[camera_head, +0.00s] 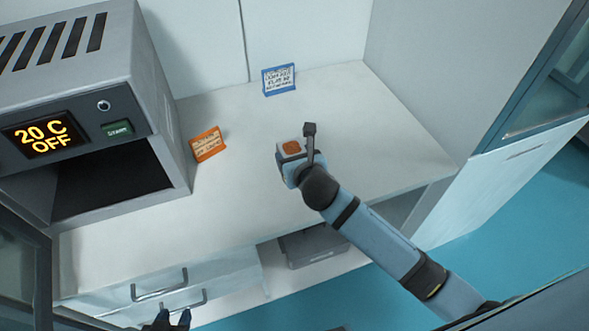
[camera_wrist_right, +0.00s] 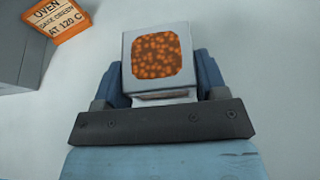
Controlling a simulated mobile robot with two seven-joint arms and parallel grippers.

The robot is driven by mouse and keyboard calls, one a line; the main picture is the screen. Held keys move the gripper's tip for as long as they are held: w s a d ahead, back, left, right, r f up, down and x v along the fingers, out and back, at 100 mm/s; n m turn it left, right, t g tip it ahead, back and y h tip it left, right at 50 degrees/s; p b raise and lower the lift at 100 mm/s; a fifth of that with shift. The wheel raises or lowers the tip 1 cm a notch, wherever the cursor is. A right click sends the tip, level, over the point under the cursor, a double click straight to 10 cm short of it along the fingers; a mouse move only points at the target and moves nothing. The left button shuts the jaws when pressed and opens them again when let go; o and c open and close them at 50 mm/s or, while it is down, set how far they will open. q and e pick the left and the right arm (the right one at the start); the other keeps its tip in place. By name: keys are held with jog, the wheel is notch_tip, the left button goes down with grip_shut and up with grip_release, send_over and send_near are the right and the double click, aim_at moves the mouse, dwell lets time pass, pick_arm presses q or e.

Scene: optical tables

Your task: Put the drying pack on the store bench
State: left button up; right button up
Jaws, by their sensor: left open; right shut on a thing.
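The drying pack is a small pale box with an orange beaded window (camera_head: 291,148), seen over the white bench top (camera_head: 380,145) in the head view. It fills the middle of the right wrist view (camera_wrist_right: 158,58). My right gripper (camera_head: 295,160) is shut on it, with a blue finger on each side. I cannot tell whether the pack touches the bench. My left gripper (camera_head: 168,320) is open and empty at the bottom edge of the head view, in front of the drawers.
A grey oven (camera_head: 150,80) reading "20 C OFF" stands at the left with its chamber open. An orange sign (camera_head: 207,145) stands beside it and a blue-framed sign (camera_head: 279,79) at the back. A grey bin (camera_head: 315,246) sits below the bench. The bench's right side is clear.

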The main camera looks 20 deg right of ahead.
notch_tip(320, 180, down, 4)
jog(key=shift+f+b, duration=0.1)
jog(key=shift+b, duration=0.2)
jog(key=shift+f, duration=0.3)
jog(key=o, duration=1)
jog(key=shift+f, duration=0.1)
jog(key=shift+s, duration=0.1)
jog(key=v, duration=1.2)
jog(key=shift+p, duration=0.3)
